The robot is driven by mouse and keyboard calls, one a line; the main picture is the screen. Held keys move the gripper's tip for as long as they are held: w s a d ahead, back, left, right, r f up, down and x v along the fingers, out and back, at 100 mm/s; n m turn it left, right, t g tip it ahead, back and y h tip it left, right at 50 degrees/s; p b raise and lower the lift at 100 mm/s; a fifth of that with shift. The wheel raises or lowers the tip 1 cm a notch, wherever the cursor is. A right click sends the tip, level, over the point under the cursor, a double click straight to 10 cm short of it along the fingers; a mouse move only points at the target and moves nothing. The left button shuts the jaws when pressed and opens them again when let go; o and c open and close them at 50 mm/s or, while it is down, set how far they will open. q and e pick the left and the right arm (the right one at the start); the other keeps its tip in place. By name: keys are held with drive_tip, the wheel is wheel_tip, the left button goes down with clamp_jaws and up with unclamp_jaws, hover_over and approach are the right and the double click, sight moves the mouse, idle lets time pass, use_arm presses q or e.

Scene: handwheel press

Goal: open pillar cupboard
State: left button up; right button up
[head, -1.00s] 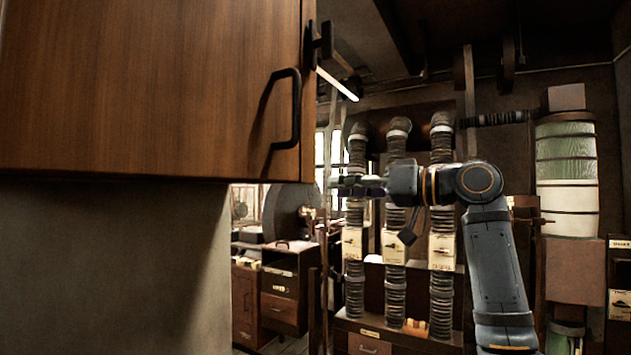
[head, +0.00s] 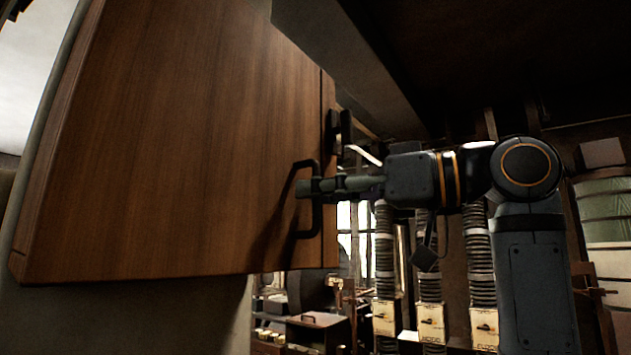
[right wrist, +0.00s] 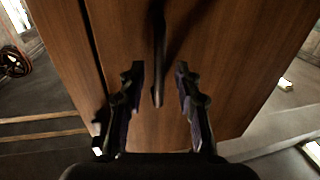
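The pillar cupboard's brown wooden door (head: 190,150) fills the left of the head view. It looks closed, with a thin seam near its right edge. A dark bar handle (head: 315,222) stands upright near that edge; it also shows in the right wrist view (right wrist: 158,75). My right gripper (head: 305,188) is level with the handle, reaching in from the right. In the right wrist view my right gripper (right wrist: 159,82) is open, with one finger on each side of the handle and visible gaps between. My left gripper is out of view.
A dark overhead beam (head: 345,60) runs above the cupboard's right side. Ribbed pipes with label boxes (head: 431,320) stand behind my right arm. A workbench with boxes (head: 318,325) is below in the background.

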drive_tip(key=shift+w+a, duration=0.35)
drive_tip(key=shift+a, duration=0.25)
drive_tip(key=shift+d, duration=0.1)
clamp_jaws()
